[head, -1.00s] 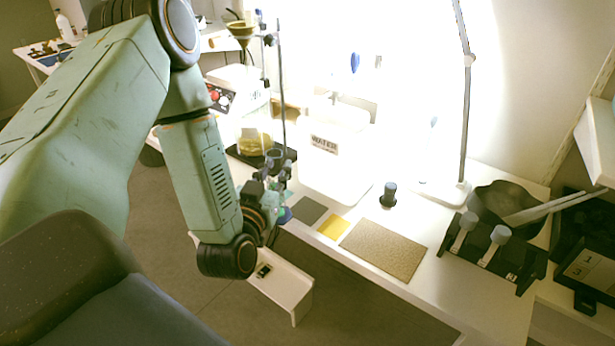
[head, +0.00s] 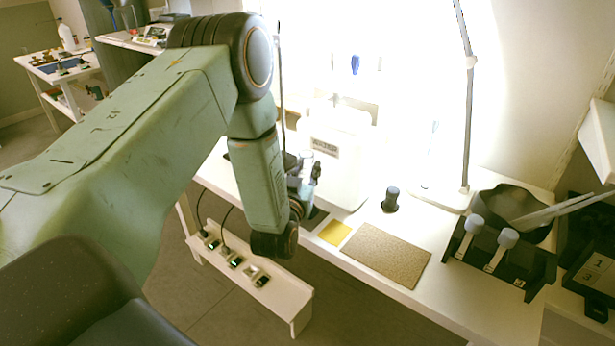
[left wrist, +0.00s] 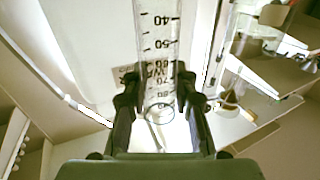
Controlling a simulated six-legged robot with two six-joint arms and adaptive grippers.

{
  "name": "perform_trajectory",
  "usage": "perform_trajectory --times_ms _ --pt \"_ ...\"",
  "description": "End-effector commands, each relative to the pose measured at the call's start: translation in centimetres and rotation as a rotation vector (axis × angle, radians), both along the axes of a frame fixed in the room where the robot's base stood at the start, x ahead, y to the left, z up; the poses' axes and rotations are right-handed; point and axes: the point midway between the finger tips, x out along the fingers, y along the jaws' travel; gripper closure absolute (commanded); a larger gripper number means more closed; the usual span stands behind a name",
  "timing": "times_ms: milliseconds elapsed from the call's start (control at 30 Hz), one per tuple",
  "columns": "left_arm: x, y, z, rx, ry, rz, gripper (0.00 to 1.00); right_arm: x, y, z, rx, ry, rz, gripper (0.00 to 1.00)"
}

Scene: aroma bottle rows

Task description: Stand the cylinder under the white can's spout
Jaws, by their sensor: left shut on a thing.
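The white can (head: 343,172) stands on the bright table with a dark-lettered label; its spout cannot be made out. My left gripper (head: 311,172) is at the can's left front side, partly hidden by my forearm. In the left wrist view, my left gripper (left wrist: 160,108) is shut on a clear graduated cylinder (left wrist: 158,45) with dark scale numbers. The can's label shows blurred behind the glass. In the head view only a small pale bluish piece of the cylinder (head: 307,164) shows at the fingers. My right gripper is in neither view.
A yellow square (head: 335,232) and a brown mat (head: 387,255) lie along the table's front edge. A dark capped bottle (head: 390,200) stands right of the can. A black rack (head: 500,262), dark bowl (head: 512,212) and lamp stand (head: 467,130) are farther right. A low white bench (head: 250,275) is below.

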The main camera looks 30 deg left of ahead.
Motion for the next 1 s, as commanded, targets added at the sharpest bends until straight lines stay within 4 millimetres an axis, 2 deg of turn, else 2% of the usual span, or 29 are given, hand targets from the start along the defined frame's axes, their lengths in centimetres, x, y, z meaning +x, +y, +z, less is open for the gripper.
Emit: perform_trajectory --times_ms 33,100,500,533,767,1000 --pt "-0.05 -0.05 -1.12 0.0 0.002 -0.001 1.0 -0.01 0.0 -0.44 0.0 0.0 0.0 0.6" --pt "0.37 -0.1 -1.57 0.001 -0.002 -0.002 1.0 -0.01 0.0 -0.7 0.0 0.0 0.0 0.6" --pt "0.4 -0.07 -1.94 0.0 0.0 -0.001 1.0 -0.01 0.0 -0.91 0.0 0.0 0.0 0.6" --pt "0.39 -0.07 -1.89 0.0 0.0 -0.001 0.7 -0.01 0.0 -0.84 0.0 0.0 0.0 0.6" --pt "0.39 -0.07 -1.84 0.0 0.0 -0.001 0.51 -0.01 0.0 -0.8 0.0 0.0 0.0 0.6" --pt "0.39 -0.07 -1.83 0.0 0.0 -0.001 0.5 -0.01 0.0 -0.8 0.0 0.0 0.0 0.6"
